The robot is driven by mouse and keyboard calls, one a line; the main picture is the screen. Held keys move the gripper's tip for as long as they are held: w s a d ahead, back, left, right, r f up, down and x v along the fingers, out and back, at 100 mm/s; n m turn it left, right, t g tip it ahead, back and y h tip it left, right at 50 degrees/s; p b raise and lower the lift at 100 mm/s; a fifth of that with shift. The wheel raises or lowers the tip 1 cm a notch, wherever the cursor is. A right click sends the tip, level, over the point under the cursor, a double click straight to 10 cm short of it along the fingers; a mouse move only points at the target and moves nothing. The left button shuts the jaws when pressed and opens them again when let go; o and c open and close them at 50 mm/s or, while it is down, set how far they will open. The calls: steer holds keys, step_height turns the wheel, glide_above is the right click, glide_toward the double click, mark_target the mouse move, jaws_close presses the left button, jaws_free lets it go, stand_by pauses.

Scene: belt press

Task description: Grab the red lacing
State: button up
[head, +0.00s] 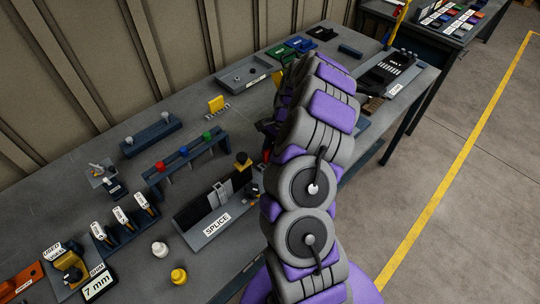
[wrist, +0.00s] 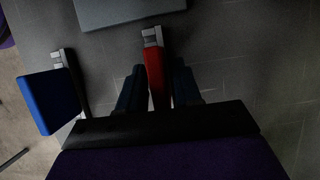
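The red lacing (wrist: 155,72) shows in the wrist view as a narrow red bar with a grey metal piece at its far end. My gripper (wrist: 160,67) is open, with one dark finger on each side of the red lacing. The bar's near end is hidden behind the gripper body, and I cannot tell whether the fingers touch it. In the head view my arm hides most of this spot; only a small bit of red (head: 267,155) shows at its left edge.
A blue block (wrist: 48,101) beside a metal strip lies left of my gripper. A grey plate (wrist: 130,12) lies beyond. On the bench, the SPLICE fixture (head: 217,225), a peg rack (head: 186,160) and a grey tray (head: 244,76) stand left of my arm.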

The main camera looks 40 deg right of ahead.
mark_target(270, 148)
steer(key=shift+d+f, duration=0.15)
steer(key=shift+d, duration=0.6)
steer(key=shift+c, duration=1.4)
steer(key=shift+a, duration=0.35)
steer(key=shift+c, duration=0.8)
steer(key=a, duration=0.3)
steer(key=shift+s+r, duration=0.1)
steer(key=shift+r, duration=0.25)
jaws_close()
steer(key=shift+d+f, duration=0.2)
steer(key=shift+d, duration=0.65)
steer(key=shift+d+r, duration=0.2)
steer(key=shift+r, duration=0.05)
steer(key=r, duration=0.3)
steer(key=r+p, duration=0.1)
steer(key=r, duration=0.2)
steer(key=r+p, duration=0.1)
steer(key=r, duration=0.2)
steer(key=shift+a+r, duration=0.2)
steer(key=shift+a, duration=0.1)
steer(key=shift+d+r, duration=0.1)
steer(key=shift+d, duration=0.05)
